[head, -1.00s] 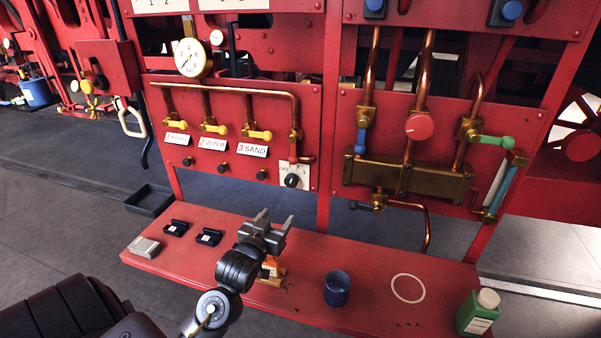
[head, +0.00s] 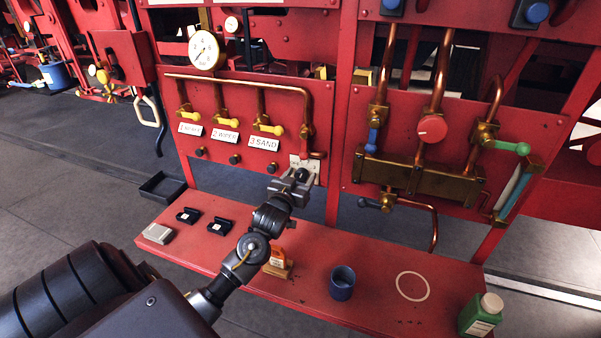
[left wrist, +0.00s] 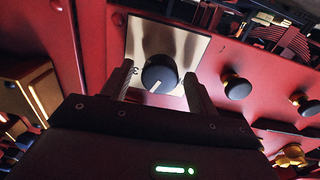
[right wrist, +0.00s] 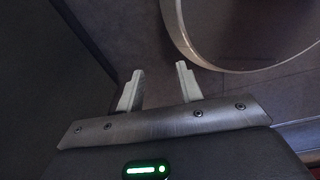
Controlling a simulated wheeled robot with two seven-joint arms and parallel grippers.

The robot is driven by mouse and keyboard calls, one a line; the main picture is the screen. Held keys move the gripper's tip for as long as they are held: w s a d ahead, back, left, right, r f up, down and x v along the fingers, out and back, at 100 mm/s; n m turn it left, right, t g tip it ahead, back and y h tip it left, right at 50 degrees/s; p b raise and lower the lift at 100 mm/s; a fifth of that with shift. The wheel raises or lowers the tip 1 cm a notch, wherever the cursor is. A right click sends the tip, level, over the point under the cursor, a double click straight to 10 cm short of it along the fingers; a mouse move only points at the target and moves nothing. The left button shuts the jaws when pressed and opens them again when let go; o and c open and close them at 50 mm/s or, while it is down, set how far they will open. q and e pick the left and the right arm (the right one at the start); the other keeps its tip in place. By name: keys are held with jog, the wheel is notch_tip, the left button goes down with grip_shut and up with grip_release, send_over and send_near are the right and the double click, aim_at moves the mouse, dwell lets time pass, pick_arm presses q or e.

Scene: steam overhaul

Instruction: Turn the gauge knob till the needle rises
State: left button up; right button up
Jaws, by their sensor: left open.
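The gauge knob is a black round knob with a white pointer mark; in the left wrist view the knob (left wrist: 159,73) sits on a pale square plate (left wrist: 190,45). My left gripper (left wrist: 160,88) is open, its two fingers on either side of the knob, apart from it as far as I can see. In the head view my left gripper (head: 292,180) hides most of the plate and knob. The round white pressure gauge (head: 206,50) stands above the panel; its needle is too small to read surely. My right gripper (right wrist: 157,85) is open and empty in its own view.
Three yellow-handled valves with labels (head: 225,136) and black knobs (head: 234,159) lie left of my gripper. A red bench (head: 315,295) below holds a blue cup (head: 342,283), a pale ring (head: 412,287) and a green bottle (head: 481,315). Copper pipes (head: 441,75) run on the right.

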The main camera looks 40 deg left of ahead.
pick_arm(q)
jog(key=shift+w+a, duration=0.1)
jog(key=shift+w, duration=0.35)
jog(key=c, duration=1)
pick_arm(e)
jog(key=shift+s+r, duration=0.1)
jog(key=shift+s, duration=0.55)
pick_arm(q)
jog(key=shift+n, duration=0.4)
pick_arm(e)
jog(key=shift+r, duration=0.15)
pick_arm(q)
jog(key=n+p, duration=0.1)
jog(key=n, duration=0.1)
jog(key=shift+n, duration=0.4)
jog(key=shift+n+p, duration=0.65)
jog(key=shift+n, duration=1.45)
pick_arm(e)
jog(key=shift+r, duration=1)
